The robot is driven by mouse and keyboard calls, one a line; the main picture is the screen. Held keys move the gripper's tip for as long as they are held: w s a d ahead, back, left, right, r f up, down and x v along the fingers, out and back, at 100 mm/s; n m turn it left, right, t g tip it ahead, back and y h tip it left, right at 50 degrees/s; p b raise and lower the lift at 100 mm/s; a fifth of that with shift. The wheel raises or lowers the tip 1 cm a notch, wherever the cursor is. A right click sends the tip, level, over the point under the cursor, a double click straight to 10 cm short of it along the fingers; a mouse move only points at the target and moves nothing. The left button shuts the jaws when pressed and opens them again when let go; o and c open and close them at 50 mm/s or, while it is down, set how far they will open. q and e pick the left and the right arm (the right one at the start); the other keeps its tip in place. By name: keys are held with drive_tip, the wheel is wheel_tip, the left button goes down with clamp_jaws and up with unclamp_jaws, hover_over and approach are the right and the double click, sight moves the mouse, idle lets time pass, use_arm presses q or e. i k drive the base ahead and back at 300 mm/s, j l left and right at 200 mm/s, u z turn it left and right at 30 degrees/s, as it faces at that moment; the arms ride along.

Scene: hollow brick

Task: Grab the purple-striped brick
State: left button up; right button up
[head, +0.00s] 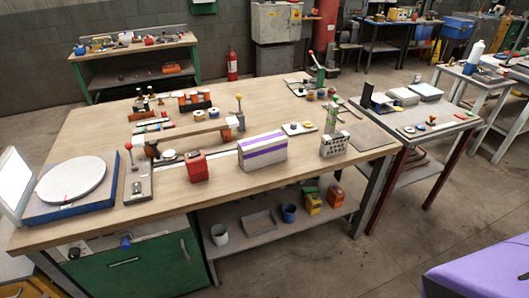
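The purple-striped brick (262,152) sits on the wooden workbench (100,130), right of its middle and close to the front edge. It is a pale block with purple bands along its top and upper front side. It stands apart from the red block to its left and the smaller hollow brick to its right. Neither of my grippers shows in the head view.
A red block (196,167) stands left of the brick, and a hollow brick with dark holes (333,145) stands to its right. A round white disc on a blue base (72,182) fills the left end. Several small tools and fixtures crowd the bench's back.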

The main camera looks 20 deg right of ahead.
sight(256, 152)
drive_tip(key=i+l+z, duration=0.15)
drive_tip(key=i+z, duration=0.3)
drive_tip(key=i+l+z, duration=0.1)
drive_tip(key=i+z, duration=0.3)
drive_tip(key=i+j+z, duration=0.1)
drive_tip(key=i+z, duration=0.2)
drive_tip(key=z, duration=0.15)
drive_tip(key=k+l+u, duration=0.15)
drive_tip(key=i+j, duration=0.05)
